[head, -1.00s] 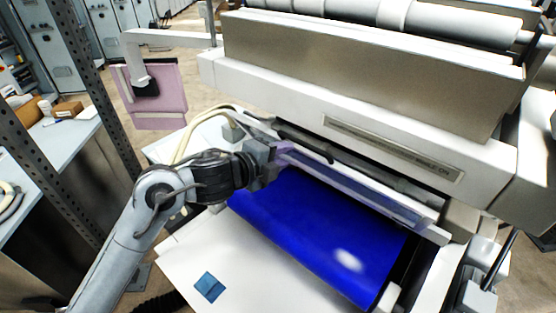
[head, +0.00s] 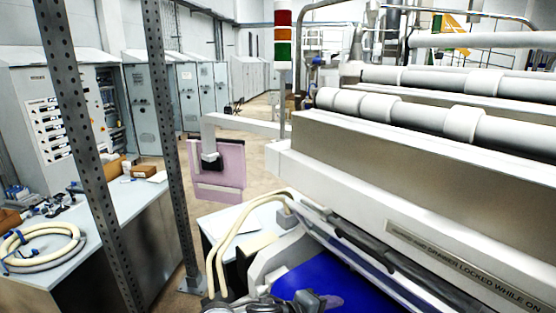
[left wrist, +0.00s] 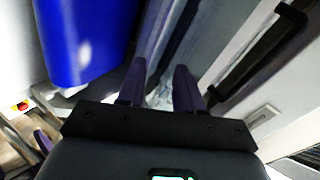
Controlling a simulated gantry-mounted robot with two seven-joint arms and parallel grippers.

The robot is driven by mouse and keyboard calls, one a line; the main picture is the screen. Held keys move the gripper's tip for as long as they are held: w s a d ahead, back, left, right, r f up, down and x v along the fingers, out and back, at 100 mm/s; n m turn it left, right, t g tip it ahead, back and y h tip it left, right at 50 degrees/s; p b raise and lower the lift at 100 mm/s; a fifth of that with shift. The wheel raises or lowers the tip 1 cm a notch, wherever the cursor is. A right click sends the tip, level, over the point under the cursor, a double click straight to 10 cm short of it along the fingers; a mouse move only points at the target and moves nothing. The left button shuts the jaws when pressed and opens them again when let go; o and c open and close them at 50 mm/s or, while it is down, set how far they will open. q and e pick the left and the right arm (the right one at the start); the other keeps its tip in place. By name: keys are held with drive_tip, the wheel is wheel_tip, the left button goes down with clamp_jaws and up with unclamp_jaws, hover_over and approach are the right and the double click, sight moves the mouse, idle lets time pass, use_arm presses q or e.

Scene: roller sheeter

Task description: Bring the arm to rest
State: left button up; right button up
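My left arm shows only at the bottom edge of the head view, with its left gripper (head: 330,302) low in front of the sheeter, over or beside the blue sheet (head: 345,282). In the left wrist view the gripper (left wrist: 160,72) has two purple fingers standing apart with nothing between them. The blue sheet also shows in the left wrist view (left wrist: 82,40), to the left of the fingers. Most of the arm is cut off by the frame. My right gripper is in neither view.
The roller sheeter (head: 400,185) fills the right side. Two perforated posts (head: 172,120) and a workbench (head: 125,215) with a coiled hose (head: 38,245) stand at left. A pink panel (head: 218,168) hangs from a white arm. Pale hoses (head: 225,245) curve near my arm.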

use_arm(q)
drive_tip(key=s+a+f+n+y+p, duration=0.1)
drive_tip(key=s+a+f+n, duration=0.35)
drive_tip(key=s+f, duration=0.5)
drive_tip(key=s+a+f+n+y+p, duration=0.1)
drive_tip(key=s+a+f+n+p, duration=0.3)
drive_tip(key=s+f, duration=0.6)
drive_tip(key=s+a+f+n+y+b, duration=0.1)
drive_tip(key=s+a+f+n+y, duration=0.15)
drive_tip(key=s+a+n, duration=0.4)
drive_tip(key=s+a+f+n+y, duration=0.1)
drive_tip(key=s+a+n+y, duration=0.15)
drive_tip(key=a, duration=0.65)
drive_tip(key=s+a+r+n+g+y, duration=0.1)
drive_tip(key=s+a+r+n+y, duration=0.1)
drive_tip(key=a+r+n, duration=0.1)
drive_tip(key=s+a+r+n+g+y, duration=0.1)
drive_tip(key=s+a+r+n, duration=0.1)
drive_tip(key=a, duration=0.5)
drive_tip(key=shift+s+a+r+n+g+y, duration=0.15)
drive_tip(key=shift+s+r+n+g+y, duration=0.25)
drive_tip(key=shift+n, duration=0.95)
